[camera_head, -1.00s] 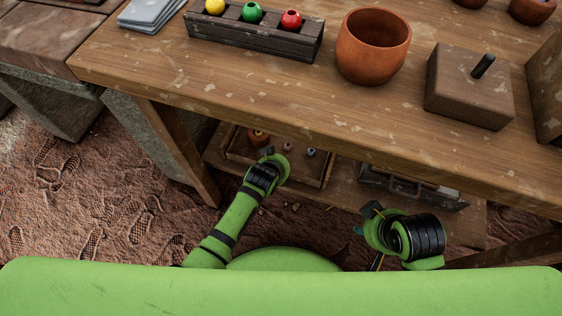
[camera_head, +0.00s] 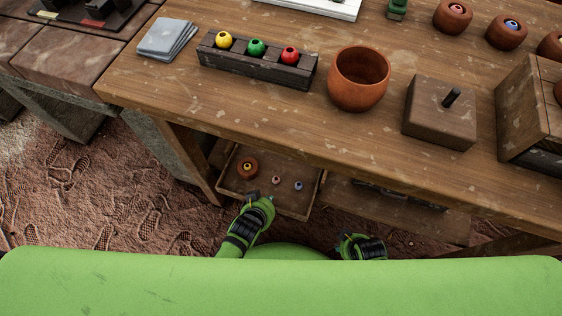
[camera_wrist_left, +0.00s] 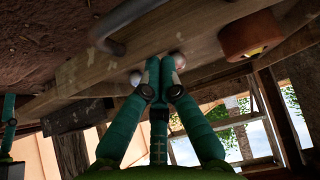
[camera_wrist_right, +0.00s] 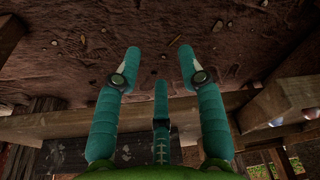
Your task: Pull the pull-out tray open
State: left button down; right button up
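The pull-out tray (camera_head: 304,203) is a shallow wooden tray low under the workbench, and its front part sticks out past the bench edge. It holds a small clay pot (camera_head: 247,168) and two small beads (camera_head: 287,183). My left gripper (camera_head: 262,200) is at the middle of the tray's front wall.
The workbench top (camera_head: 200,110) overhangs the tray and carries a bead rack (camera_head: 258,69), a clay pot (camera_head: 358,92) and a lidded wooden block (camera_head: 440,122). A lower shelf (camera_head: 390,210) with a dark box lies right of the tray. The ground at left is clear.

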pick_arm(q)
jog(key=s+a+p, duration=0.4)
jog(key=s, duration=0.8)
jog(key=shift+s+f, duration=0.15)
jog(key=shift+s, duration=0.2)
pick_arm(e)
jog(key=shift+w+d+f+t, duration=0.55)
jog(key=shift+w+f+t, duration=0.15)
jog(key=shift+w+t, duration=0.25)
pick_arm(q)
jog(key=shift+a, duration=0.1)
jog(key=shift+w, duration=0.1)
